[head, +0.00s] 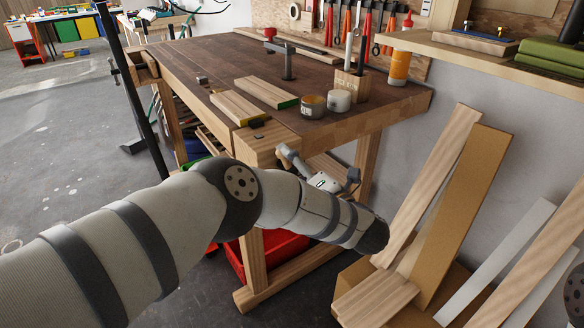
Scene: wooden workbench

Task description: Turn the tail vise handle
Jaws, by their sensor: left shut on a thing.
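The tail vise (268,140) is the pale wooden block at the near end of the workbench, with a dark metal dog on top. My left arm reaches across the lower middle of the head view. My left gripper (320,176) is just below and to the right of the vise block, in front of the bench's end. It is shut on what looks like the vise handle. The handle is not clearly distinguishable there, and the arm partly blocks the view of the grasp. My right gripper is not in view.
The workbench top (215,60) holds two boards (268,92), a holdfast (287,60), two small tins (313,107) and an orange bottle (399,68). A red crate (290,250) sits under the bench. Planks (465,205) lean on the wall at right. Floor at left is open.

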